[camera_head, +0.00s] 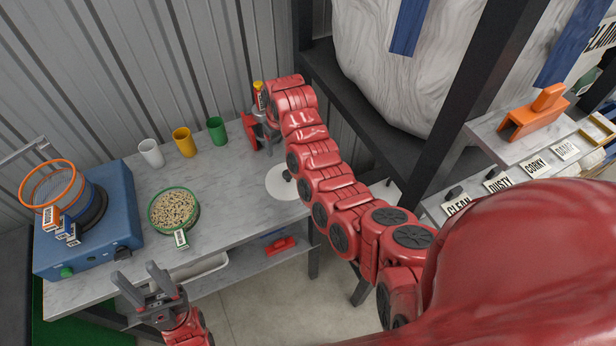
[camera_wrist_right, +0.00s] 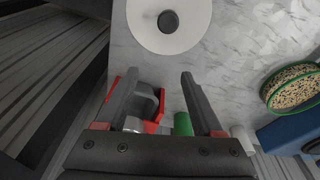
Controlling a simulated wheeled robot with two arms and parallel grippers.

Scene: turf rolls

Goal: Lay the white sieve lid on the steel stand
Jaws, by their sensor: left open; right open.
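The white lid (camera_head: 284,184) is a flat disc with a dark knob, lying on the grey marbled table near its right end. It also shows at the top of the right wrist view (camera_wrist_right: 190,38). My right gripper (camera_head: 267,136) is open over the table, behind the lid; its fingers (camera_wrist_right: 160,78) are apart and not touching the lid. A red and grey object (camera_wrist_right: 150,98) shows between or beyond them; I cannot tell whether it is the steel stand. My left gripper (camera_head: 136,277) is open and empty in front of the table's front edge.
A green-rimmed sieve of grain (camera_head: 174,208) stands left of the lid. White (camera_head: 151,153), yellow (camera_head: 182,142) and green (camera_head: 217,130) cups stand behind it. An orange-rimmed sieve (camera_head: 53,186) is on a blue machine (camera_head: 105,235). A dark post rises at right.

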